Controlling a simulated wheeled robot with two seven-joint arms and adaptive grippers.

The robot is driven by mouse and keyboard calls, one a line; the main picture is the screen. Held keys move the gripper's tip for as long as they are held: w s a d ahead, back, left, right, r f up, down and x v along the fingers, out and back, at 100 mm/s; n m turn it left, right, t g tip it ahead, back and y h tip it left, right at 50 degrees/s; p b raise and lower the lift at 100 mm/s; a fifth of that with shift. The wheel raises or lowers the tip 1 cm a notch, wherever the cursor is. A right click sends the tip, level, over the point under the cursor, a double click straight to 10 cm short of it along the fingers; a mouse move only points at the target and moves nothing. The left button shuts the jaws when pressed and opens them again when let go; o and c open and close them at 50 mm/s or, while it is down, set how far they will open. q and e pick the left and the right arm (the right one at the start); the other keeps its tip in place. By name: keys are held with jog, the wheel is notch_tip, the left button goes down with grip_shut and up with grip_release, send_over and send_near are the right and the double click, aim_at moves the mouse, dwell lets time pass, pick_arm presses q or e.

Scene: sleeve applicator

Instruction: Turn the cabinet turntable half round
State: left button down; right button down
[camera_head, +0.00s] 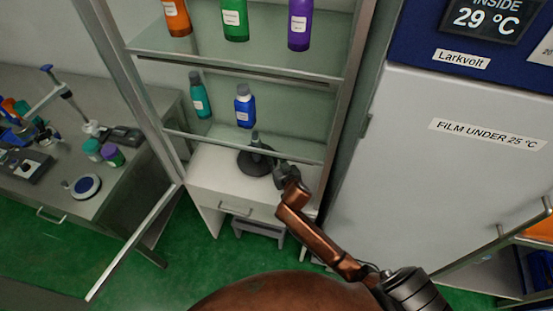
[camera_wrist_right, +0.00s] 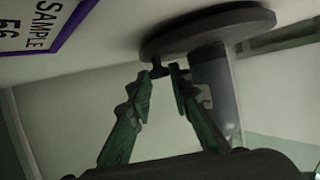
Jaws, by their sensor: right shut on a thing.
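The turntable (camera_head: 247,163) is a dark round disc on the white bottom surface of the open cabinet. A dark bottle (camera_head: 255,141) stands on it. My right gripper (camera_head: 281,175) is at the disc's near right edge. The right wrist view appears upside down and shows the disc (camera_wrist_right: 205,30) at the top with a grey bottle (camera_wrist_right: 212,85) on it. There my right gripper (camera_wrist_right: 167,72) is shut on a small dark peg (camera_wrist_right: 157,68) at the disc's rim. The peg is hidden in the head view. My left gripper is not in view.
A teal bottle (camera_head: 200,102) and a blue bottle (camera_head: 243,108) stand on the shelf above. The open glass door (camera_head: 135,245) extends to the left. A white fridge (camera_head: 455,170) stands close on the right. A cluttered lab bench (camera_head: 60,155) is at left.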

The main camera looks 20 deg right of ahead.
jog(key=c, duration=1.8)
grip_release()
jog(key=v, duration=1.2)
jog(key=shift+c, duration=0.7)
